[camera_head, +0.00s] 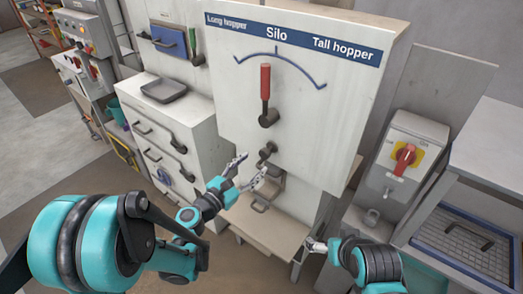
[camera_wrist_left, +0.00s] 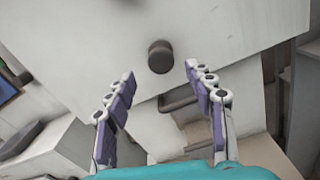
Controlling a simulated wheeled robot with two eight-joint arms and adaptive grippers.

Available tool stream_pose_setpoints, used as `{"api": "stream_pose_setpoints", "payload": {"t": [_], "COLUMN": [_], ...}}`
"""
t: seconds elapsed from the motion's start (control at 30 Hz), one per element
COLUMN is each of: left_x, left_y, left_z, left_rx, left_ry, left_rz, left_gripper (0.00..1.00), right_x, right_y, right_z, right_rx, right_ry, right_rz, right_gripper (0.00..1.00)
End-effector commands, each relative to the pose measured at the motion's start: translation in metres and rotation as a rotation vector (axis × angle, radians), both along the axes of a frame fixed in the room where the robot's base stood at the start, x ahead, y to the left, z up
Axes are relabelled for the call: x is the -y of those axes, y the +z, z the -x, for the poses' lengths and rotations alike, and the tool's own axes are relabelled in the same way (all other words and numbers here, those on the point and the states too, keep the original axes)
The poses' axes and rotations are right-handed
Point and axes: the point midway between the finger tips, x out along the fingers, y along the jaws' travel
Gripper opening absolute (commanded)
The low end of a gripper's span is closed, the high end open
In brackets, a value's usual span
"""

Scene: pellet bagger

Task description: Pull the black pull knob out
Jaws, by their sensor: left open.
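The black pull knob (camera_head: 267,149) sticks out of the light panel (camera_head: 225,105), just below the red-handled lever. In the left wrist view the knob (camera_wrist_left: 160,56) is a dark round cap near the top middle. My left gripper (camera_head: 250,167) is open, its fingers pointing at the panel just below the knob. In the left wrist view the fingertips (camera_wrist_left: 160,73) lie to either side of the knob, with gaps on both sides and nothing held. My right gripper (camera_head: 318,245) is low at the right; its jaw opening is not clear.
The red lever (camera_head: 265,82) stands upright under the "Silo" sign (camera_head: 285,35). A small shelf (camera_head: 265,222) lies below the knob. A box with a red switch (camera_head: 404,158) is at the right. A drawer cabinet (camera_head: 165,140) with a tray (camera_head: 163,90) is at the left.

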Motion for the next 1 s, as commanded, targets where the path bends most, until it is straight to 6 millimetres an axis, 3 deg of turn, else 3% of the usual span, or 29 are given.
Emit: {"api": "stream_pose_setpoints", "payload": {"t": [0.4,0.77,0.8,1.0], "left_x": [0.038,0.042,0.042,0.042], "left_y": [-0.001,0.000,0.000,0.000], "left_z": [-0.050,-0.058,-0.057,-0.057], "left_rx": [0.001,0.002,0.002,0.002], "left_ry": [-0.003,-0.001,-0.001,-0.002], "left_rz": [-0.004,-0.005,-0.005,-0.005], "left_gripper": [0.54,0.54,0.51,0.00], "right_x": [0.000,0.000,0.000,0.000], "right_y": [-0.010,-0.010,-0.010,-0.010], "right_z": [0.000,0.000,0.000,0.000], "right_rx": [0.000,0.000,0.000,0.000], "right_ry": [0.000,0.000,0.000,0.000], "right_rz": [0.000,0.000,0.000,0.000], "right_gripper": [0.93,0.93,0.93,0.93]}}
